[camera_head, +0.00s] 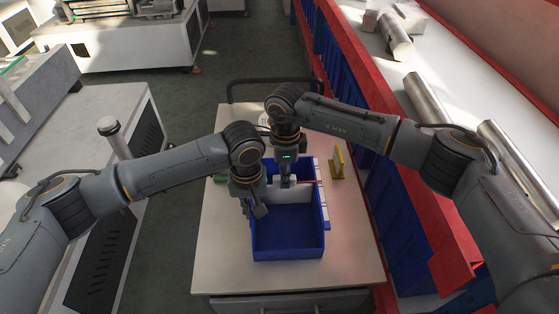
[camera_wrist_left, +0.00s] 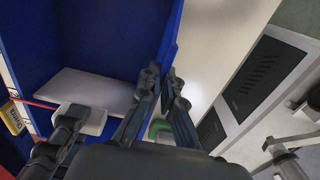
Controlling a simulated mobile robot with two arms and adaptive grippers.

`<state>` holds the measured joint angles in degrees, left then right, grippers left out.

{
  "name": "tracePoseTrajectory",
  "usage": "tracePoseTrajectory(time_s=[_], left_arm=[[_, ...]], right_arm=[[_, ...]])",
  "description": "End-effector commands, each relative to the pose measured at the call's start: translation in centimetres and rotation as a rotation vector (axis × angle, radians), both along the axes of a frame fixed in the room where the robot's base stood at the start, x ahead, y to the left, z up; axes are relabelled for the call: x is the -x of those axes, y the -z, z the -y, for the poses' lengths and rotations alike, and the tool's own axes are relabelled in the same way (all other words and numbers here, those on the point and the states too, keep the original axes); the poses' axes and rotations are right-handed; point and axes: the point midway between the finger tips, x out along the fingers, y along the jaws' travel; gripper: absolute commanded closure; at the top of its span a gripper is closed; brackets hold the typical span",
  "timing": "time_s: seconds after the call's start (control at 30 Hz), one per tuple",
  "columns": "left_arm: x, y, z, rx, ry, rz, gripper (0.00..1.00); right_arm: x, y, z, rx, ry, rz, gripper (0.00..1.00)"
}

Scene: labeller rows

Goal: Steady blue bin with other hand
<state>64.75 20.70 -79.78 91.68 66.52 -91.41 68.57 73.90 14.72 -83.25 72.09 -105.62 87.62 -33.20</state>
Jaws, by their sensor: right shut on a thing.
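The blue bin (camera_head: 289,250) stands upright on a pale cart top. It fills the upper left of the left wrist view (camera_wrist_left: 110,35). My left gripper (camera_head: 255,210) is at its left wall, one finger inside and one outside. In the left wrist view its fingertips (camera_wrist_left: 163,72) straddle the wall's edge with a small gap; I cannot tell whether they press on it. My right gripper (camera_head: 287,184) reaches down into the bin's far part, shut on a white piece (camera_wrist_left: 88,117). A pale flat panel (camera_wrist_left: 85,90) shows beyond it in the bin.
A yellow upright piece (camera_head: 338,160) stands to the right, a green item (camera_head: 220,179) to the left. A red-edged conveyor (camera_head: 415,235) runs along the right; a grey machine cabinet (camera_head: 105,240) is on the left.

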Motion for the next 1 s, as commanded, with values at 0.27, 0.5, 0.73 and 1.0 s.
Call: tracePoseTrajectory(time_s=[0.27, 0.5, 0.73, 1.0], left_arm=[[-0.2, -0.1, 0.1, 0.003, -0.002, 0.006, 1.0], [-0.2, -0.1, 0.1, 0.003, -0.002, 0.006, 1.0], [-0.1, -0.1, 0.1, 0.002, -0.001, 0.004, 1.0], [-0.1, -0.1, 0.0, 0.001, -0.001, 0.003, 1.0]], right_arm=[[1.1, 0.0, -0.2, -0.004, -0.005, -0.004, 1.0], [1.6, 0.0, -0.2, -0.004, -0.004, -0.004, 0.76], [1.5, 0.0, -0.1, -0.002, -0.002, -0.002, 0.54], [1.4, -0.6, -0.1, -0.002, -0.001, 0.0, 0.54]])
